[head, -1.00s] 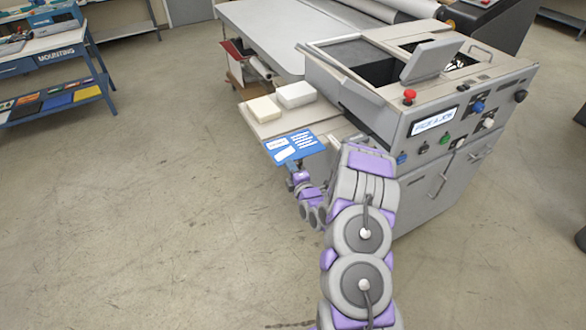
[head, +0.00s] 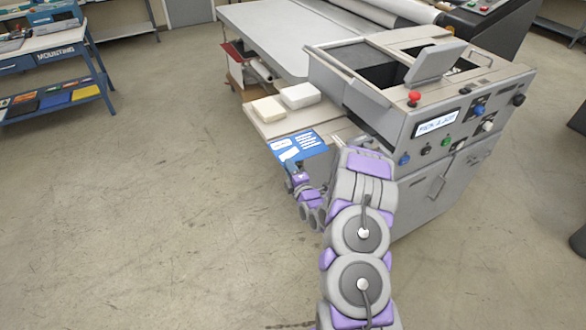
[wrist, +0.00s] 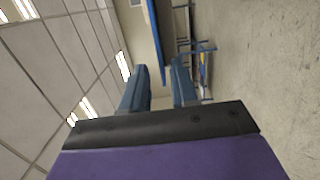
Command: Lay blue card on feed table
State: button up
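The blue card (head: 299,146) with white print lies flat at the near end of the beige feed table (head: 262,127), in front of two blocks. Its near edge is close to my gripper (head: 291,180), which is just below and left of the card in the head view. In the wrist view, my gripper's two blue-grey fingers (wrist: 160,88) stand apart. Only background shows between them, with no card there. Whether the card overhangs the table's near edge is hard to tell.
A cream block (head: 270,109) and a white block (head: 300,95) sit on the feed table behind the card. The grey laminator (head: 425,150) stands right of it. A mounting bench (head: 60,62) is far left. Open floor lies between.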

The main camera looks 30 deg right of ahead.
jog(key=shift+s+d+p, duration=0.55)
jog(key=shift+s+d, duration=0.05)
jog(key=shift+s, duration=5.35)
jog(key=s+a+r+m+g, duration=0.5)
jog(key=s+r+m+g, duration=0.25)
jog(key=r+g, duration=0.3)
jog(key=s+a+r+m+g, duration=0.3)
jog(key=s+a+r, duration=0.1)
jog(key=s, duration=0.6)
jog(key=s+a+r+m+g, duration=0.3)
jog(key=s+a+r, duration=0.1)
jog(key=s, duration=0.6)
jog(key=s+a+r+m+g+y, duration=0.1)
jog(key=s+a+r+m+g, duration=0.2)
jog(key=s, duration=0.7)
jog(key=a+r+m, duration=0.1)
jog(key=a, duration=0.1)
jog(key=shift+s+a+r, duration=0.2)
jog(key=shift+s+a, duration=0.1)
jog(key=shift+s, duration=0.05)
